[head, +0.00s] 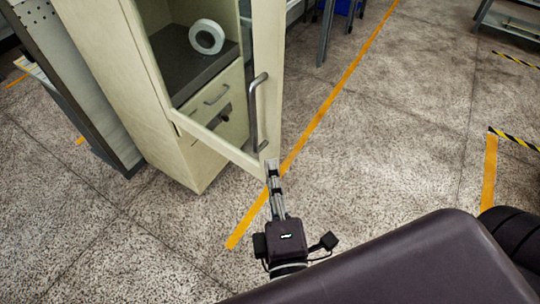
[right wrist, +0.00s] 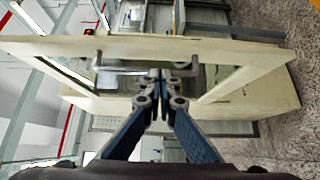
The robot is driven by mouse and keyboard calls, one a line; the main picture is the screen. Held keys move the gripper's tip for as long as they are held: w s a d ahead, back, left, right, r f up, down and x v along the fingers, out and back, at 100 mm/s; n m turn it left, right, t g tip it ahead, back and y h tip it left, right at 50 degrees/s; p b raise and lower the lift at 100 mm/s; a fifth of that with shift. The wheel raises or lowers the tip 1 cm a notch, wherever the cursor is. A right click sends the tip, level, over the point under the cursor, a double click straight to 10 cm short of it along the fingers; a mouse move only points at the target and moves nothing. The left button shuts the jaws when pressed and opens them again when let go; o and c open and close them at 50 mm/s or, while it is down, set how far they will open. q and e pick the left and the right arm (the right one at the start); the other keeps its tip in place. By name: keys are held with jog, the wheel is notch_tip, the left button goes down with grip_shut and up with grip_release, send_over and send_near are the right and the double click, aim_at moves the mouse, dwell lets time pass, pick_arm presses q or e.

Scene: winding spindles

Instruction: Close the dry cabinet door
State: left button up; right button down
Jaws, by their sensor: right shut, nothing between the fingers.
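The cream dry cabinet (head: 130,90) stands at the upper left in the head view. Its framed door (head: 268,62) is open and stands out from the front, with a grey bar handle (head: 256,115) on its free side. My right gripper (head: 272,165) is shut and empty, with its fingertips at the door's lower free corner. I cannot tell whether they touch it. In the right wrist view, the shut fingertips (right wrist: 166,76) are in front of the door frame (right wrist: 225,52), close to the handle (right wrist: 120,69). My left gripper is not in view.
A white roll (head: 206,37) lies on the cabinet's dark shelf, above drawers (head: 215,95). A grey rack (head: 75,85) stands left of the cabinet. The speckled floor (head: 400,130) to the right is clear, crossed by an orange line (head: 335,85).

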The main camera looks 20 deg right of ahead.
jog(key=p, duration=0.4)
send_near(263, 120)
jog(key=x, duration=0.4)
jog(key=shift+w+r, duration=0.15)
jog(key=shift+r, duration=0.1)
jog(key=shift+w+d+f, duration=0.1)
jog(key=shift+w+f, duration=0.05)
jog(key=shift+w, duration=0.5)
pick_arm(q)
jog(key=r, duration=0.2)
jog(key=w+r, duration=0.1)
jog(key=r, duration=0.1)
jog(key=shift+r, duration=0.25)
pick_arm(e)
jog(key=shift+w, duration=0.15)
jog(key=shift+d, duration=0.1)
